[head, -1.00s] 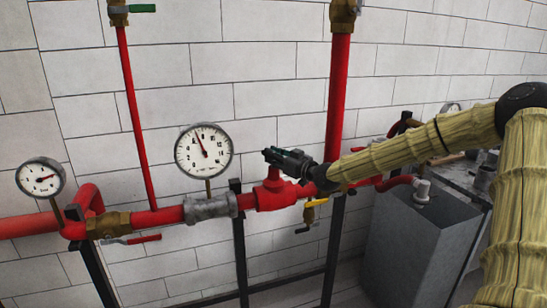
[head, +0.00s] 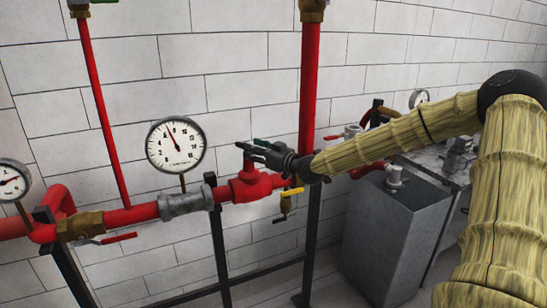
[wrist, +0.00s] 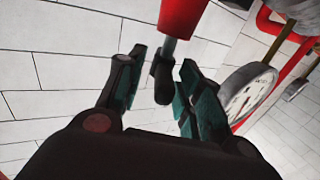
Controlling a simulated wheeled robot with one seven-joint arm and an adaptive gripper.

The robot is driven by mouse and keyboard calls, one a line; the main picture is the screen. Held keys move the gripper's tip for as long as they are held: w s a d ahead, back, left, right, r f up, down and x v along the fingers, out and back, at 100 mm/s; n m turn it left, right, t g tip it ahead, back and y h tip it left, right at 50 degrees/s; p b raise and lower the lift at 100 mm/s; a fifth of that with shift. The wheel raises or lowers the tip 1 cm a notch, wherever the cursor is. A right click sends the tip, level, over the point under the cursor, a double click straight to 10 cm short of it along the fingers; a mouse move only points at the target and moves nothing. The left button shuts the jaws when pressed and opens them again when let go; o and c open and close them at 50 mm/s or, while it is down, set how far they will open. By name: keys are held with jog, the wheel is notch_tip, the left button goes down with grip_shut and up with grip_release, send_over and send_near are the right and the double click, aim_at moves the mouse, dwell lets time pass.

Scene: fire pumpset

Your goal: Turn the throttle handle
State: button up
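A black handle (wrist: 163,80) sits on a grey stem that comes out of a red valve body (wrist: 183,18) in the wrist view. I take it to be the throttle handle. My gripper (wrist: 164,85) is open, with one green-padded finger on each side of the handle. The right finger looks close to it; I cannot tell whether it touches. In the head view my gripper (head: 248,150) is just above the red valve body (head: 250,187) on the horizontal pipe. The handle is largely hidden there by the fingers.
A large round gauge (head: 176,145) stands just left of the valve. A vertical red pipe (head: 310,85) rises close behind my wrist. A grey cabinet (head: 392,240) stands at the right. The white tiled wall is behind.

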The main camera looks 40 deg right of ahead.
jog(key=s+d, duration=0.1)
jog(key=s, duration=0.7)
jog(key=shift+s+d, duration=0.25)
jog(key=shift+d, duration=0.15)
dwell(0.4)
dwell(0.3)
